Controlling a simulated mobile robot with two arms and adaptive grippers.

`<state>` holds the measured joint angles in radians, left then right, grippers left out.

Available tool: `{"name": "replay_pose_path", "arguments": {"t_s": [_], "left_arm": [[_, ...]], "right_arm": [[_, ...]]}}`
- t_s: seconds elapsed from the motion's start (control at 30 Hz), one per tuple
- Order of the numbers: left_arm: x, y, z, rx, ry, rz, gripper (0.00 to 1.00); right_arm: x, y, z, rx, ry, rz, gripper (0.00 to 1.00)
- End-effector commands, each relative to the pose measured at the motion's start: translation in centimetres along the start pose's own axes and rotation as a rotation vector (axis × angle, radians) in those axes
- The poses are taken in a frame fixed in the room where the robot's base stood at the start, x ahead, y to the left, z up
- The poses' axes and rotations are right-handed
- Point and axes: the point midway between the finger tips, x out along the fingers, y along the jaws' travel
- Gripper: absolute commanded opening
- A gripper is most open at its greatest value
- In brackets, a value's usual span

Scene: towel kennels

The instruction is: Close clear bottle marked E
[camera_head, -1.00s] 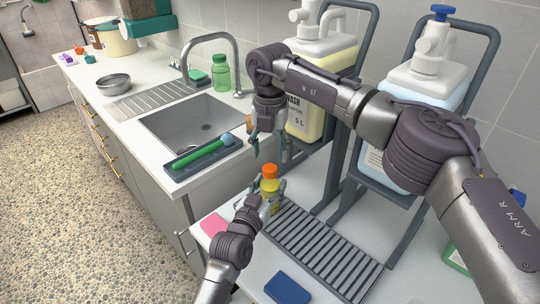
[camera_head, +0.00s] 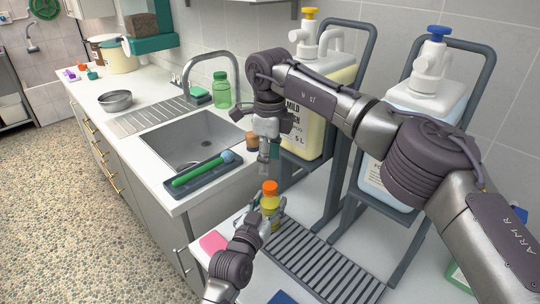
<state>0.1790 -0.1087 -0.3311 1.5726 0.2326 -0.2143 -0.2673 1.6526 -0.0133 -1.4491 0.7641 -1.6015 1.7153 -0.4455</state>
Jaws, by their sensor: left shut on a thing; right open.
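My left gripper (camera_head: 269,213) is shut on a small bottle with an orange cap (camera_head: 270,187).
A ribbed drain rack (camera_head: 325,262) lies right of the bottle. Large jugs, one yellow (camera_head: 302,135) and one pale blue (camera_head: 425,100), stand in grey frames behind. A pink sponge (camera_head: 213,242) lies at left. A brown-capped jar (camera_head: 252,140) is beside my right gripper.

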Motion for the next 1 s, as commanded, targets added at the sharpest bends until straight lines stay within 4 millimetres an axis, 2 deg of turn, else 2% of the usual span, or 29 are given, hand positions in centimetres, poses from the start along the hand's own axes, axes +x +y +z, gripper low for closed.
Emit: {"name": "replay_pose_path", "arguments": {"t_s": [0.1, 0.23, 0.7, 0.87, 1.0], "left_arm": [[0.0, 0.0, 0.0, 0.0, 0.0, 0.0, 0.0], [0.0, 0.0, 0.0, 0.0, 0.0, 0.0, 0.0], [0.0, 0.0, 0.0, 0.0, 0.0, 0.0, 0.0], [0.0, 0.0, 0.0, 0.0, 0.0, 0.0, 0.0], [0.0, 0.0, 0.0, 0.0, 0.0, 0.0, 0.0]], "right_arm": [[-0.4, 0.0, 0.0, -0.175, 0.0, 0.0, 0.58], [-0.6, 0.0, 0.0, -0.295, 0.0, 0.0, 0.58], [-0.6, 0.0, 0.0, -0.347, 0.0, 0.001, 0.58], [0.8, 0.0, -0.1, -0.346, 0.001, 0.003, 0.58], [3.0, 0.0, -0.1, -0.345, 0.001, 0.003, 0.58]]}}
